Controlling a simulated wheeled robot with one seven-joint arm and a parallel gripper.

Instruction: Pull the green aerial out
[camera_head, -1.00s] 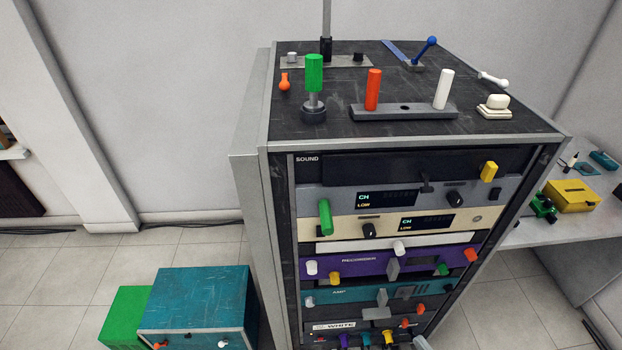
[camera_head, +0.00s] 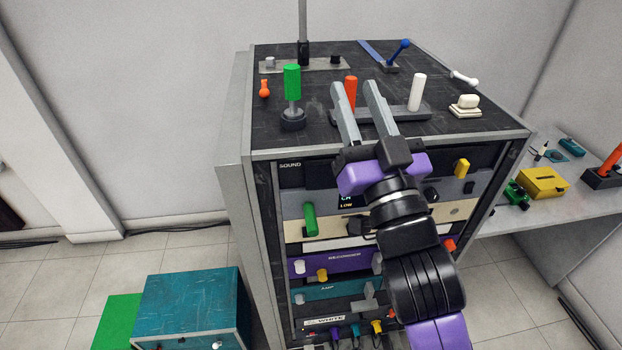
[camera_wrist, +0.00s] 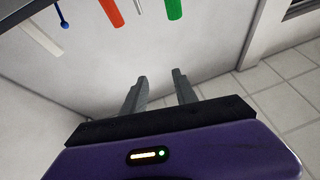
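The green aerial (camera_head: 292,84) is a green cylinder upright on a short grey stem in a round dark base, on the top left of the rack. It also shows at the top of the wrist view (camera_wrist: 174,9). My gripper (camera_head: 356,88) is open and empty above the front of the rack top, to the right of the green aerial and apart from it. Its fingers point toward the back and partly cover the orange aerial (camera_head: 351,86). A white aerial (camera_head: 417,92) stands upright to the right. In the wrist view both fingertips (camera_wrist: 160,75) are apart with nothing between them.
The rack top (camera_head: 270,128) also bears a small orange knob (camera_head: 264,89), a blue lever (camera_head: 400,50), a tall thin grey rod (camera_head: 303,25) at the back and a cream button (camera_head: 465,103). A side table with a yellow box (camera_head: 543,183) stands right. Space above the rack is free.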

